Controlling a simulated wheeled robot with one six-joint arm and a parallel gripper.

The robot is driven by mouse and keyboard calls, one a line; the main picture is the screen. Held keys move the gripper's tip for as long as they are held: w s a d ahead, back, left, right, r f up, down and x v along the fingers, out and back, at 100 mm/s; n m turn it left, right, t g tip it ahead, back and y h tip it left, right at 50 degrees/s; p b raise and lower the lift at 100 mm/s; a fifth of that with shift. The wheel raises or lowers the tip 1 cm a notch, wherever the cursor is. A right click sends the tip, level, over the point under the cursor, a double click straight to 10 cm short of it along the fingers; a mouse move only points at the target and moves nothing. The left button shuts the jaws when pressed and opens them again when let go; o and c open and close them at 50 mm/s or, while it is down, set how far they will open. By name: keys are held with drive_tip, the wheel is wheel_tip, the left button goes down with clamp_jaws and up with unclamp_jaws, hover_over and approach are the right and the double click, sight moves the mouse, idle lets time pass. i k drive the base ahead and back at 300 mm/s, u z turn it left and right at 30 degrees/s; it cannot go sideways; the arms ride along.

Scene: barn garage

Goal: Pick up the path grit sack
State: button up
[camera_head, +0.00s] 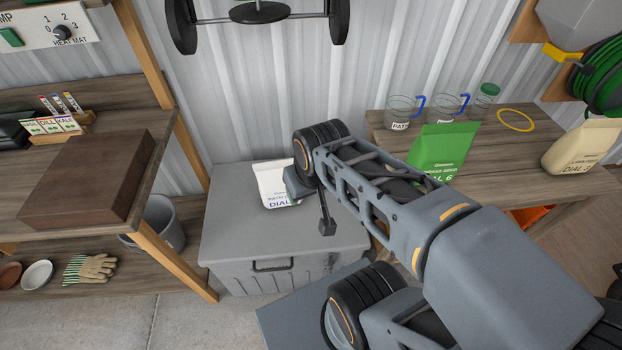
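A white sack (270,184) stands on the lid of the grey storage box (228,235), in the middle of the head view. Its blue print reads "PATH" and "DIAL", with the rest covered. My gripper (312,205) is at the right edge of the sack, over the box lid, and overlaps the sack's right side in the picture. One slim dark finger points down beside the sack. The other finger is not clear, so I cannot tell the opening or whether it touches the sack.
A green sack (440,150), a cream sack (580,146), clear jugs (400,112) and a yellow ring (515,120) are on the right bench (490,185). The left shelves hold a brown box (88,180), gloves (90,268) and a grey bucket (163,223). A corrugated wall stands behind.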

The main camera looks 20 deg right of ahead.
sight(270, 175)
drive_tip(key=u, duration=0.35)
drive_tip(key=k, duration=1.1)
drive_tip(key=u, duration=1.4)
drive_tip(key=i, duration=1.35)
drive_tip(key=z, duration=0.9)
drive_tip(key=i, duration=0.75)
drive_tip(key=z, duration=0.75)
